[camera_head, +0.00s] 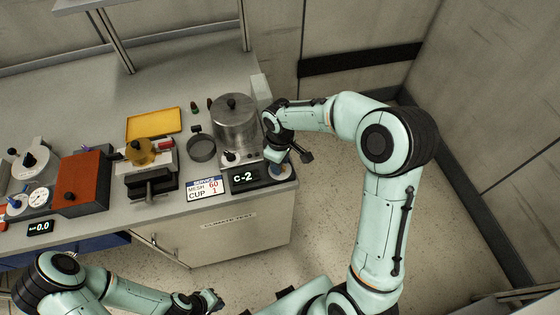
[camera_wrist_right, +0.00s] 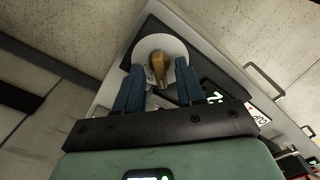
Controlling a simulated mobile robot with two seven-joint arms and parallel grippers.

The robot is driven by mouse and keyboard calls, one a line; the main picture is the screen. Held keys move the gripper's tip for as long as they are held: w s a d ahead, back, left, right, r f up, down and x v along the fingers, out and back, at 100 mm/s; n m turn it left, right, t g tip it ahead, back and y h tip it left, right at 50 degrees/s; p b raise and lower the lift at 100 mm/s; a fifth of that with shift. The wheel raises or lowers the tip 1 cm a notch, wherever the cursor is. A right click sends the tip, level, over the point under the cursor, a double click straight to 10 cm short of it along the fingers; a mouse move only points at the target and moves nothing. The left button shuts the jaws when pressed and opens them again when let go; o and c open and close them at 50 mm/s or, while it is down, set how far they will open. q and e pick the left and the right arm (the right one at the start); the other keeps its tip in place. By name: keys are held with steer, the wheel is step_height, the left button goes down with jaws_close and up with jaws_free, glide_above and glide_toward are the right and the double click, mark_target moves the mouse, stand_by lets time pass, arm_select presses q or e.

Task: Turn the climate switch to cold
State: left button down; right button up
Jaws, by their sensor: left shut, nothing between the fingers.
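A brass-coloured knob on a white round dial, likely the climate switch (camera_wrist_right: 158,68), shows in the right wrist view. In the head view, the dial (camera_head: 281,173) sits at the bench's right front corner beside a black display (camera_head: 243,177) reading C-2. My right gripper (camera_wrist_right: 160,71) is open, with its blue fingers on either side of the knob and gaps to it. In the head view this gripper (camera_head: 283,155) is above the dial and partly hides it. My left gripper (camera_head: 213,300) is shut and empty, low in front of the bench. Dial markings are not readable.
A metal pot (camera_head: 234,125) stands close behind the right gripper. A sign (camera_head: 205,188) reading MESH 60 CUP 1 lies left of the display. A yellow tray (camera_head: 154,123) and an orange-red box (camera_head: 83,183) are further left. Open floor lies right of the bench.

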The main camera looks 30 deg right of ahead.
steer(key=shift+r, duration=0.15)
